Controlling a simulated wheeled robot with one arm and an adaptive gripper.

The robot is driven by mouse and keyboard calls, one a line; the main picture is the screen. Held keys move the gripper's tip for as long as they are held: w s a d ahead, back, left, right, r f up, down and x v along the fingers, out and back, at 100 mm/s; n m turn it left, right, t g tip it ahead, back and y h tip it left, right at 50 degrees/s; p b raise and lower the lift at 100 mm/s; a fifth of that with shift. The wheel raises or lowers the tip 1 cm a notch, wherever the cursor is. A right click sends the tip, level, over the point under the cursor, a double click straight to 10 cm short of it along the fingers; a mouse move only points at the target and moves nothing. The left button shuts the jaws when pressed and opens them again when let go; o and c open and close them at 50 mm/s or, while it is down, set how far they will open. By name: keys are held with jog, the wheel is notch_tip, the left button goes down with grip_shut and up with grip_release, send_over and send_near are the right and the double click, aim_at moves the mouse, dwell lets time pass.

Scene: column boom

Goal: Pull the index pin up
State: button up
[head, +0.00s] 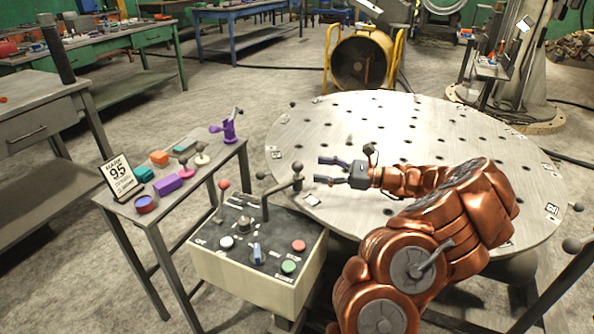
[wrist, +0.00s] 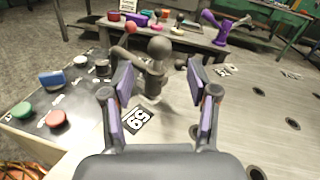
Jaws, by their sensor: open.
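The index pin (head: 297,184) is a grey post with a round ball knob at the near left edge of the round metal table. In the wrist view the index pin (wrist: 154,82) stands upright, framed between my fingers, its knob (wrist: 160,48) on top. My gripper (head: 322,170) is open and empty, its purple-padded fingers pointing left toward the pin. In the head view a gap shows between fingertips and pin. The wrist view also shows my gripper (wrist: 160,85) with its fingers apart on both sides of the pin. Whether the pin is raised I cannot tell.
The round table (head: 400,130) has many holes and small number labels. A control box (head: 262,252) with buttons and a lever stands beside its left edge. A narrow bench (head: 205,185) beyond holds coloured parts and a "95" sign (head: 119,180).

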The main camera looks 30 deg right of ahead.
aim_at(297, 166)
jog(key=shift+x, duration=3.8)
jog(key=shift+c, duration=0.4)
grip_shut()
